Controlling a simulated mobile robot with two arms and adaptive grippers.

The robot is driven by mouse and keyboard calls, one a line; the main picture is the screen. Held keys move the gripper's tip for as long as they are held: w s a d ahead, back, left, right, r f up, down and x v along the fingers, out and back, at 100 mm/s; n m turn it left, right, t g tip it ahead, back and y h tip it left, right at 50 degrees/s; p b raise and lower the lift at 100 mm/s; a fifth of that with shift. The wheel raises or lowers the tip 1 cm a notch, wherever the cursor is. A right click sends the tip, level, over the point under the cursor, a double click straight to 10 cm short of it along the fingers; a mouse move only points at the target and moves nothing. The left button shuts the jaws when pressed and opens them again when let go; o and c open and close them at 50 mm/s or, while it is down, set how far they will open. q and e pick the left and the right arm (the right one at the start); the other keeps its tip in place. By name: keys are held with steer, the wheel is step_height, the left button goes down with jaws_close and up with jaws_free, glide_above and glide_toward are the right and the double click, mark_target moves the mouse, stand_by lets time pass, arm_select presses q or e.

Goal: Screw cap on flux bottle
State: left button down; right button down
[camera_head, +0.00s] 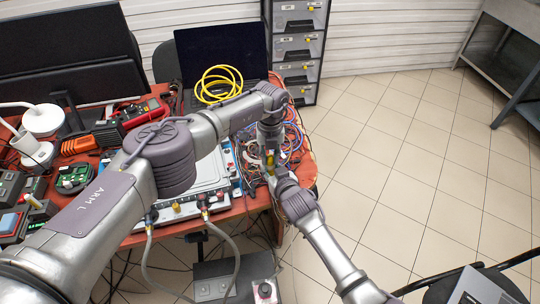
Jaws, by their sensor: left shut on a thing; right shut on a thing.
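My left gripper (269,148) points down from above near the right end of the table. My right gripper (273,174) comes up from below and meets it there. A small yellow piece (270,160) shows between the two grippers, apparently part of the flux bottle or its cap. Both grippers are shut, the left seemingly on the cap from above and the right on the bottle below. The fingers hide most of both parts. I cannot tell whether the cap sits straight or how far it is on the thread.
The red-brown table (258,202) holds tangled wires (292,142), a coiled yellow hose (218,84), a laptop (222,52), a monitor (68,50) and a red multimeter (140,112). A drawer cabinet (297,45) stands behind.

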arm_select(q)
steer(key=m, duration=0.4)
steer(key=shift+m, duration=0.4)
steer(key=m, duration=0.4)
steer(key=shift+m, duration=0.4)
steer(key=m, duration=0.4)
steer(key=shift+m, duration=0.4)
steer(key=m, duration=0.4)
steer(key=c, duration=0.9)
jaws_free()
step_height(320, 180, up, 12)
